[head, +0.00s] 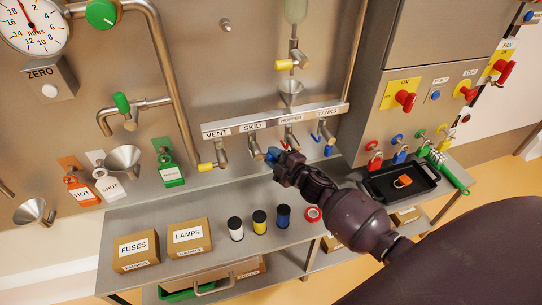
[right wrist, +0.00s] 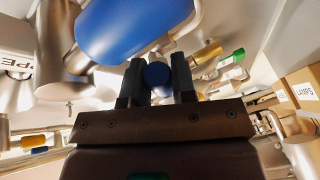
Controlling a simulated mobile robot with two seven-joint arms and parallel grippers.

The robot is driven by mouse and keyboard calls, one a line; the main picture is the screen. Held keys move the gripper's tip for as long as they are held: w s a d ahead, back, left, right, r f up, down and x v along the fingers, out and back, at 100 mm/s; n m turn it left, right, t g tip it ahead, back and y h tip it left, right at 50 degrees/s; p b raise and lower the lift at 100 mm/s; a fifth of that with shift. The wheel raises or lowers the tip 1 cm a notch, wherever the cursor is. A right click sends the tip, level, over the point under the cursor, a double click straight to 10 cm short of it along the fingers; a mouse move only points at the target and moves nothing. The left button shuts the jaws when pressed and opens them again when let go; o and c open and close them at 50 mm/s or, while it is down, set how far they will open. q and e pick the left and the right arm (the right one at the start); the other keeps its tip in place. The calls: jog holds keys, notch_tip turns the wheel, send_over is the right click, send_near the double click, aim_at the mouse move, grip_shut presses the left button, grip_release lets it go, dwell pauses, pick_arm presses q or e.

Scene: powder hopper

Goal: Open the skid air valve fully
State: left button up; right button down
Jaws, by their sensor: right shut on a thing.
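The label strip (head: 275,120) on the steel wall reads VENT, SKID, HOPPER and TANKS, with a small metal valve body under each label. The skid air valve (head: 254,149) is under SKID, and its blue handle (head: 271,154) points right, towards my gripper. My right gripper (head: 278,159) is shut on this blue handle; its fingers hide part of it. In the right wrist view a round blue end (right wrist: 157,76) sits between the two fingers (right wrist: 157,82), with a large blue shape (right wrist: 130,27) close above. My left gripper is not in view.
The vent valve's yellow handle (head: 206,167) is to the left. A blue handle (head: 328,150) hangs under TANKS. A black tray (head: 385,190) lies right of my arm.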

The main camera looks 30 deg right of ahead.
jog(key=shift+a+f+m+b, duration=0.1)
jog(key=shift+f+m+b, duration=0.2)
jog(key=shift+f+m, duration=0.35)
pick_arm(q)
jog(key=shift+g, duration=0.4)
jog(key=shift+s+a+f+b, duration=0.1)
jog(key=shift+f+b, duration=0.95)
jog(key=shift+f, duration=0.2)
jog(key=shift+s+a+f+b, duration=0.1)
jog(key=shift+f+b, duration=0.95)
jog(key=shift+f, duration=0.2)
pick_arm(e)
jog(key=shift+w+a+f+m+t+h, duration=0.15)
jog(key=shift+a+f+m+t+h, duration=0.45)
jog(key=shift+m, duration=1.4)
jog(key=shift+w+a+f+m+t+h, duration=0.1)
jog(key=shift+w+a+m+t+h, duration=0.2)
jog(key=shift+a+m+t, duration=1.15)
jog(key=shift+w+d+f+m+t+h, duration=0.1)
jog(key=shift+d+f+m+t+h, duration=0.3)
jog(key=shift+m, duration=2.2)
jog(key=shift+a+r, duration=0.1)
jog(key=shift+a, duration=0.15)
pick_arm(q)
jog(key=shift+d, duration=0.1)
pick_arm(e)
jog(key=c, duration=0.9)
grip_release()
jog(key=shift+c, duration=0.2)
